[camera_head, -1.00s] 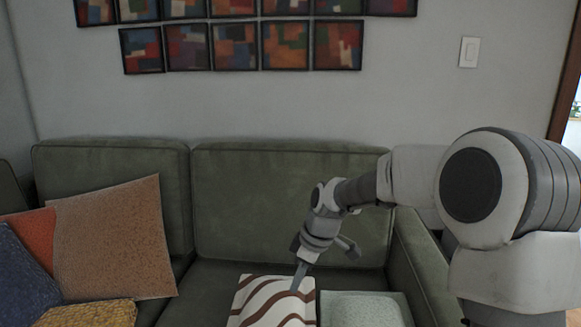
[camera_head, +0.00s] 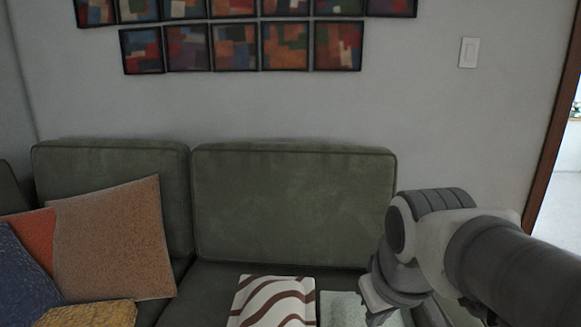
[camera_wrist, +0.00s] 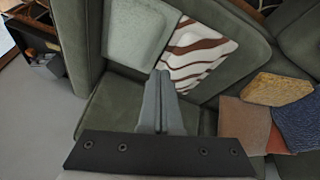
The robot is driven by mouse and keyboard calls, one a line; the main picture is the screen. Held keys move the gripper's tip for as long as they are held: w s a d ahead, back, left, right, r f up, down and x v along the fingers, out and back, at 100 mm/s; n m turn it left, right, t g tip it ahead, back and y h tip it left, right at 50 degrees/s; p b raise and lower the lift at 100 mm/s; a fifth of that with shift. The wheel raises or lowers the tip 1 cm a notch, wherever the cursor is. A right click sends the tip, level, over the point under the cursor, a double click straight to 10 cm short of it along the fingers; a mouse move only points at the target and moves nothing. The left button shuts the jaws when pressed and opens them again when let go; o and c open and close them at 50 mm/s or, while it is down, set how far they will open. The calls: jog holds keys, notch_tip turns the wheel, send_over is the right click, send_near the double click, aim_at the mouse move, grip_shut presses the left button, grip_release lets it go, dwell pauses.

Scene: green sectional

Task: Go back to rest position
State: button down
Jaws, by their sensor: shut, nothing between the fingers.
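My gripper (camera_wrist: 158,84) shows in the wrist view with its two fingers together and nothing between them. It hangs above the green sofa, apart from the cushions. In the head view my arm is folded at the lower right and my fingers are not visible there. A striped white and brown pillow (camera_head: 272,302) lies on the sofa seat; it also shows in the wrist view (camera_wrist: 197,55).
The green sofa (camera_head: 290,205) stands against a grey wall. Orange, blue and yellow pillows, with a tan pillow (camera_head: 112,240), lie at the left. Framed pictures (camera_head: 233,47) hang above. A doorway opens at the right. Bare floor (camera_wrist: 45,125) shows in the wrist view.

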jog(key=s+d+r+m+t+p, duration=0.1)
jog(key=s+d+m+p, duration=0.15)
jog(key=s, duration=0.35)
notch_tip(320, 180, up, 19)
jog(key=p, duration=1.7)
jog(key=shift+a+p, duration=0.4)
jog(key=shift+w+m, duration=0.1)
jog(key=shift+m, duration=0.15)
